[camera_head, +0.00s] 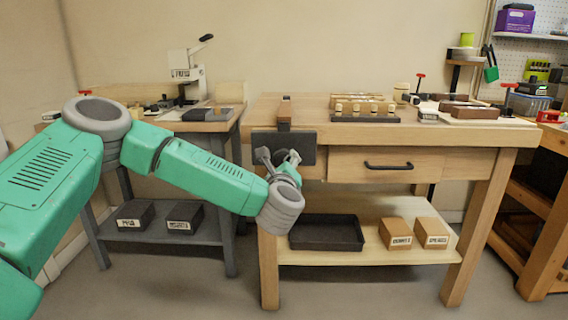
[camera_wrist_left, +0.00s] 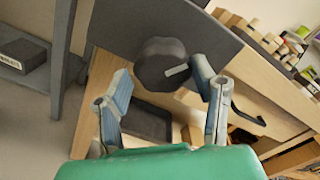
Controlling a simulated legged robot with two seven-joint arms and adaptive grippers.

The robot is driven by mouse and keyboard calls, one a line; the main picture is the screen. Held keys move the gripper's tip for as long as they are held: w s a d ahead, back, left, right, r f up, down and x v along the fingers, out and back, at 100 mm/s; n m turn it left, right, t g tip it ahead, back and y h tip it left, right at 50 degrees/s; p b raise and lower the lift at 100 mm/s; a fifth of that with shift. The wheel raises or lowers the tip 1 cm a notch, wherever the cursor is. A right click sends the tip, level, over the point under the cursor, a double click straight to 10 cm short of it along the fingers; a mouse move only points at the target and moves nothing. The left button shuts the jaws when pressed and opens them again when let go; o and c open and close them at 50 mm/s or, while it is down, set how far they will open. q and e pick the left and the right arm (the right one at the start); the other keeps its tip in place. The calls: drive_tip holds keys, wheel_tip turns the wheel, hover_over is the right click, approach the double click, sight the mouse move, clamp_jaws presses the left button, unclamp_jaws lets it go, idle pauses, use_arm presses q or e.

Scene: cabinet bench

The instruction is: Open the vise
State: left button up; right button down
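The vise is on the front left of the wooden workbench. Its dark jaw plate (camera_head: 306,148) stands against the bench edge; the plate also shows in the left wrist view (camera_wrist_left: 125,22). A dark round knob (camera_wrist_left: 163,62) with a light bar stub sticks out from the plate. My left gripper (camera_head: 278,160) is in front of the plate. In the left wrist view its two fingers are spread, one on each side of the knob; I cannot tell whether they touch it. In the head view my gripper hides the knob. My right gripper is not in view.
The workbench (camera_head: 495,133) has a drawer with a black handle (camera_head: 388,166) right of the vise. Its lower shelf holds a black tray (camera_head: 327,233) and cardboard boxes (camera_head: 431,233). A peg rack (camera_head: 365,117) stands on top. A grey side table (camera_head: 232,190) stands at the left.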

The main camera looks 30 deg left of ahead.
use_arm(q)
drive_tip(key=shift+s, duration=0.1)
drive_tip(key=v, duration=0.6)
drive_tip(key=shift+s+d, duration=0.15)
drive_tip(key=shift+s, duration=0.1)
idle(0.5)
idle(0.3)
